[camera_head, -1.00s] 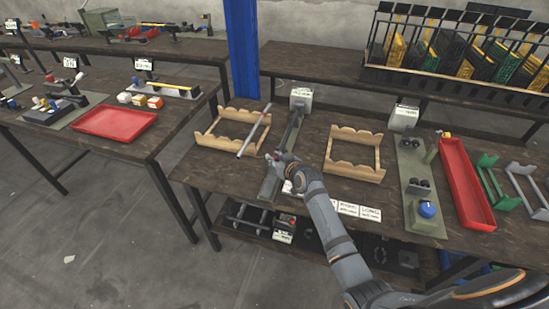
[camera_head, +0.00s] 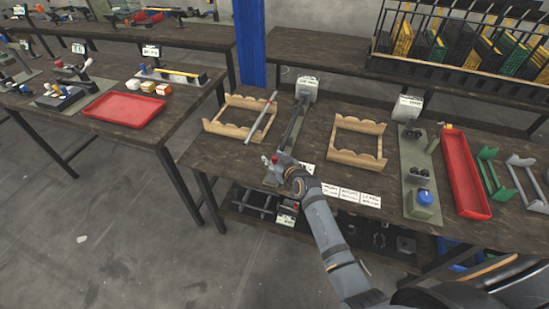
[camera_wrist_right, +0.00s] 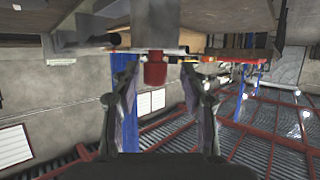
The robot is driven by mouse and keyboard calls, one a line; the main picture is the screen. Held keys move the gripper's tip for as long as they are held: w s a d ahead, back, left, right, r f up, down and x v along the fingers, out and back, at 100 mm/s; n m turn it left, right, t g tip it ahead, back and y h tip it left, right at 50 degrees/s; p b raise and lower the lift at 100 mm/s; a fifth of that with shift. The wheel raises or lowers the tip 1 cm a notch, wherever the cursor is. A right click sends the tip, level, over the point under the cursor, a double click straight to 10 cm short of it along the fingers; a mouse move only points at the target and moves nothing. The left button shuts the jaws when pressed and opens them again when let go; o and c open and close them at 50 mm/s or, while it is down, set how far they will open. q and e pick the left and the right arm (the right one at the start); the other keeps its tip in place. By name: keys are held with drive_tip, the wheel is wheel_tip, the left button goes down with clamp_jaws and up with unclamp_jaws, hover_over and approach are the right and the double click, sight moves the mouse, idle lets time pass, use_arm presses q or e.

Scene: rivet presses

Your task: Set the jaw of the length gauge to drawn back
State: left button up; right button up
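The length gauge (camera_head: 291,128) is a long dark rail on a grey-green base. It runs front to back on the workbench, between two wooden cradles. My right gripper (camera_head: 275,164) is at its near end and hides part of it, so the jaw's position is hard to make out. In the right wrist view a red knob (camera_wrist_right: 155,70) under a grey metal block (camera_wrist_right: 154,38) stands between the two fingers of my right gripper (camera_wrist_right: 158,88). The fingers are apart, with a gap on both sides of the knob. My left gripper is out of view.
A metal rod (camera_head: 261,118) lies across the left cradle (camera_head: 226,129). The right cradle (camera_head: 357,140), a green plate with a blue knob (camera_head: 424,198) and a red tray (camera_head: 464,178) stand to the right. Label cards (camera_head: 349,195) lie along the front edge.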

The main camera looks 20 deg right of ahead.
drive_tip(key=shift+s+d, duration=0.1)
drive_tip(key=shift+d, duration=0.05)
drive_tip(key=v, duration=1.1)
drive_tip(key=shift+s+r, duration=0.2)
drive_tip(key=shift+s, duration=0.15)
